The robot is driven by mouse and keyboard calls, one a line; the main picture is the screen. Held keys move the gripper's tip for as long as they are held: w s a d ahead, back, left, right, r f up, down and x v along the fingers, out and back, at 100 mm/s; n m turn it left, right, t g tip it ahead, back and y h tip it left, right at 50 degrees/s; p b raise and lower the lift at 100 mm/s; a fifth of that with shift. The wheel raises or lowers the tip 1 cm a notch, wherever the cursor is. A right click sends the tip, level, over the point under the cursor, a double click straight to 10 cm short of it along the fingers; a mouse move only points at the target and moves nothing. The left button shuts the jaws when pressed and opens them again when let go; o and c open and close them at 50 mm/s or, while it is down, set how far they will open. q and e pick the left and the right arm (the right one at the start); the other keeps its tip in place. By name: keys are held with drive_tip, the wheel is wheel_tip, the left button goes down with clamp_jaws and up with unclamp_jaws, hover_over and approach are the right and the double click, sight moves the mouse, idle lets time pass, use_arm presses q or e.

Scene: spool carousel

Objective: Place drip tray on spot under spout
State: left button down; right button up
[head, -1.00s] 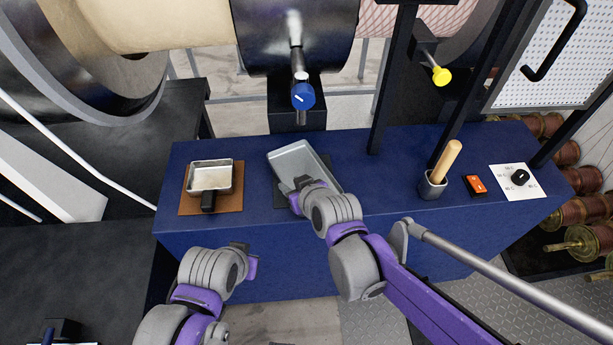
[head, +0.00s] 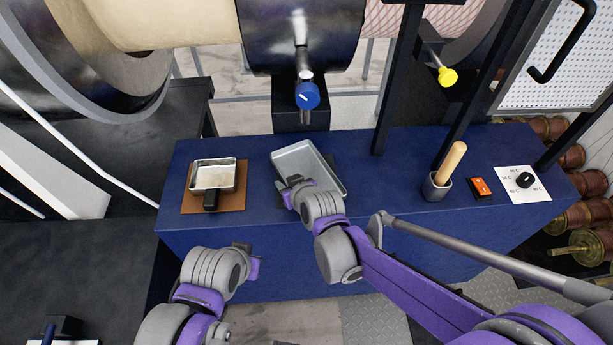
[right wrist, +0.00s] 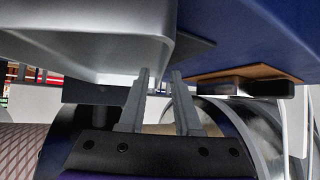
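The drip tray (head: 303,160) is a shallow grey metal pan on the blue bench, below and in front of the spout (head: 306,116) with its blue knob. A dark mat (right wrist: 203,46) shows beside and beneath the tray. My right gripper (head: 285,190) is at the tray's near left edge, partly hiding it. In the right wrist view the two right fingers (right wrist: 160,75) stand apart, with the tray rim close to their tips; contact is unclear. My left gripper (head: 246,252) hangs in front of the bench, away from the tray; its finger opening cannot be made out.
A small handled pan (head: 213,175) sits on a brown mat (head: 230,205) to the left. A cup with a wooden-handled tool (head: 437,187), an orange switch (head: 480,187) and a dial plate (head: 538,190) are on the right. Black posts (head: 388,120) rise behind.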

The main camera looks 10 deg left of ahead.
clamp_jaws()
idle(1.2)
